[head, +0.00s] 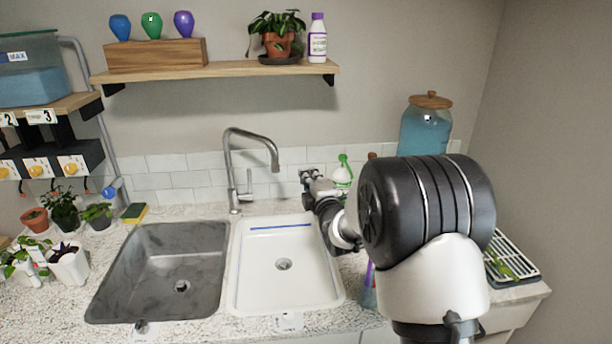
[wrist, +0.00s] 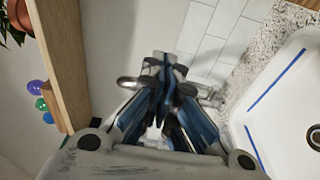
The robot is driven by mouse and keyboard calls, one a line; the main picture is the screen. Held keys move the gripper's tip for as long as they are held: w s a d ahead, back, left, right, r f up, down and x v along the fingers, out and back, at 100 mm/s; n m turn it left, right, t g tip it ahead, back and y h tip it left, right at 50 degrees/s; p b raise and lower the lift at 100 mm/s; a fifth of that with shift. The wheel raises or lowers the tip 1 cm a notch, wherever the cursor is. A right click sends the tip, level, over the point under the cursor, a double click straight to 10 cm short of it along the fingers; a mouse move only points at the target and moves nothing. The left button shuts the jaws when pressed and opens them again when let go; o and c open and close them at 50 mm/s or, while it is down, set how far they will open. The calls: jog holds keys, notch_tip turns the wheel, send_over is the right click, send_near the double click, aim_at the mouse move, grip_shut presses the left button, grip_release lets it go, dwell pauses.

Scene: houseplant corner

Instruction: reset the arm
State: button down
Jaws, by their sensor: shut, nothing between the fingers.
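My gripper (head: 309,177) is held out over the counter, to the right of the tap, in the head view. In the wrist view my gripper (wrist: 166,62) shows with its fingers together and nothing between them. My own arm fills the right middle of the head view and hides part of the counter behind it.
A grey basin (head: 165,262) and a white basin (head: 320,270) lie left of my arm, with a metal tap (head: 230,165) behind. A wooden shelf (head: 220,72) runs above. A spray bottle (head: 342,175) and a glass jar (head: 425,130) stand behind my arm. Potted plants (head: 62,208) stand at left.

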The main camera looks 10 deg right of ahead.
jog(key=s+d+r+m+g+h, duration=0.1)
jog(key=s+r+m+g, duration=0.2)
jog(key=s, duration=0.5)
jog(key=s+r+m+g+h, duration=0.1)
jog(key=s+r+m+g, duration=0.1)
jog(key=s+m, duration=0.4)
jog(key=s+f+m+g, duration=0.2)
jog(key=s+m, duration=0.1)
jog(key=s, duration=0.9)
jog(key=s+a+f+m+g, duration=0.1)
jog(key=s+f+m+g, duration=0.1)
jog(key=s, duration=0.9)
jog(key=s+f+m+g, duration=0.3)
jog(key=s+m+g, duration=0.1)
jog(key=s, duration=0.8)
jog(key=shift+s+a+m, duration=0.2)
jog(key=shift+s+m, duration=0.1)
jog(key=shift+m, duration=0.2)
